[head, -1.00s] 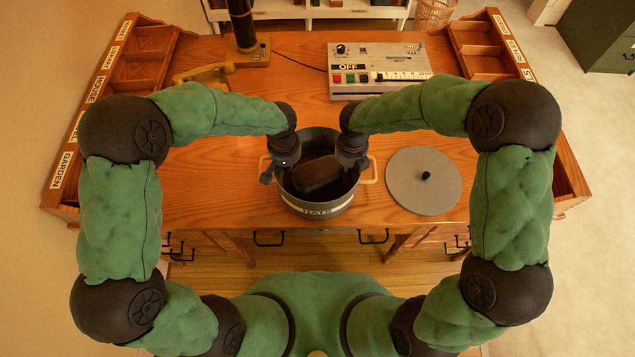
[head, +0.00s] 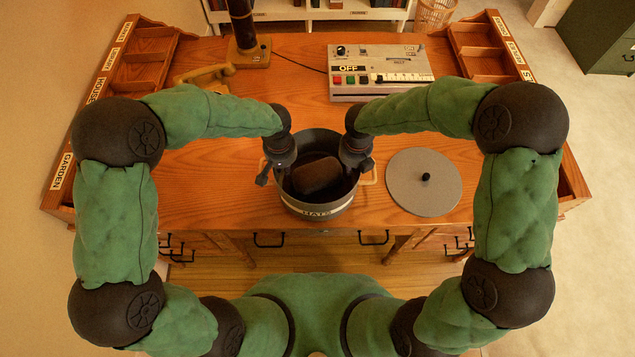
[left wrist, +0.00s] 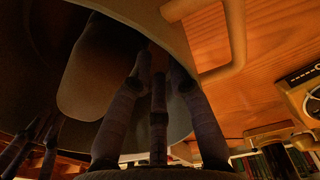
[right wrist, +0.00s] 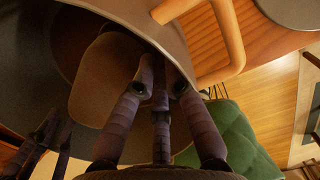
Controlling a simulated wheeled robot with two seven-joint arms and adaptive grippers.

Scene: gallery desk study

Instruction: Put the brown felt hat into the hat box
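The brown felt hat (head: 318,176) is inside the round grey hat box (head: 318,209) labelled HATS, with its crown up and somewhat tilted. Its crown also shows in the left wrist view (left wrist: 95,75) and in the right wrist view (right wrist: 105,80). Its brim is mostly in dark shadow. My left gripper (head: 275,181) is at the box's left rim, fingers spread. My right gripper (head: 360,174) is at the right rim, fingers apart. Neither appears to hold the hat, though some fingertips are hidden.
The round grey lid (head: 424,182) with a black knob lies on the desk, right of the box. A control panel (head: 380,72) and a yellow telephone handset (head: 203,74) are farther back. Wooden compartment racks line both desk sides. The box has handles (head: 368,172) beside my grippers.

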